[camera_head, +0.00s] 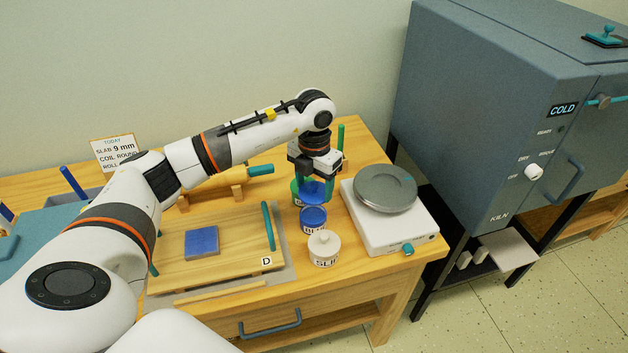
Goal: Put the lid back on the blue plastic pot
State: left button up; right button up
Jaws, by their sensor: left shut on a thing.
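The blue plastic pot (313,219) stands on the wooden table with its top uncovered and a label on its front. My left gripper (314,181) points down just behind the pot and is shut on a blue lid (313,192). The lid shows above and behind the pot's rim, apart from it; its exact height is hard to tell. A green pot (295,188) stands behind, partly hidden by the gripper and lid. My right gripper is not in view.
A white lidded pot marked SLIP (324,250) stands in front of the blue pot. A scale (390,218) with a round grey plate is close on the right. A wooden board (180,270) with a blue slab (202,242) and a green rod (268,226) lies left.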

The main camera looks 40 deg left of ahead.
pick_arm(q)
jog(key=shift+w+d+f, duration=0.1)
jog(key=shift+w, duration=0.05)
jog(key=shift+s+a+f+b, duration=0.15)
jog(key=shift+s+f+b, duration=0.1)
jog(key=shift+f+b, duration=0.2)
jog(key=shift+s+a+f+b, duration=0.2)
jog(key=shift+f+b, duration=0.1)
jog(key=shift+f, duration=0.1)
notch_tip(320, 180, down, 4)
jog(key=b, duration=0.2)
jog(key=shift+w+d+b, duration=0.1)
jog(key=shift+w+b, duration=0.05)
jog(key=shift+b, duration=0.2)
jog(key=shift+f, duration=0.25)
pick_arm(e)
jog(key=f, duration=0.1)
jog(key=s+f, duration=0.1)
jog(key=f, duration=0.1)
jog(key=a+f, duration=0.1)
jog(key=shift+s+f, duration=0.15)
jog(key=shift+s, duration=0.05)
pick_arm(q)
jog(key=shift+r, duration=0.1)
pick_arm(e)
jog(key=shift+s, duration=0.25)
